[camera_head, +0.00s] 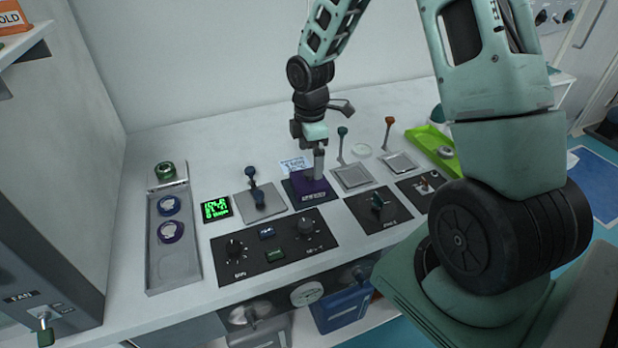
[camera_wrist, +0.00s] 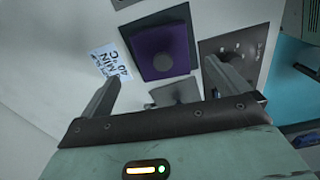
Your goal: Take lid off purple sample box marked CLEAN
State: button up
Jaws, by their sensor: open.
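A purple square box (camera_head: 306,187) sits on a black plate among the bench panels in the head view. In the wrist view its purple top (camera_wrist: 158,52) shows with a small round feature, between and beyond my fingertips. I cannot tell where the lid's seam lies or read CLEAN on it; small lettering on the plate's front edge is illegible. My gripper (camera_head: 318,160) hangs above the box and hides part of its top. In the wrist view my gripper (camera_wrist: 160,80) is open with nothing between its fingers; whether they touch the box cannot be told.
A white paper label (camera_head: 294,165) lies behind the box. A knob panel (camera_head: 276,250) lies in front. A metal tray (camera_head: 172,255) and green tray (camera_head: 424,142) flank them.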

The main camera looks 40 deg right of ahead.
aim_at(309, 172)
jog(key=shift+s+a+f+p, duration=0.1)
jog(key=shift+f+p, duration=0.15)
jog(key=shift+f, duration=1.05)
jog(key=shift+a+f+p, duration=0.1)
jog(key=shift+f+p, duration=0.15)
jog(key=shift+f, duration=1.05)
jog(key=c, duration=1)
jog(key=shift+r, duration=0.15)
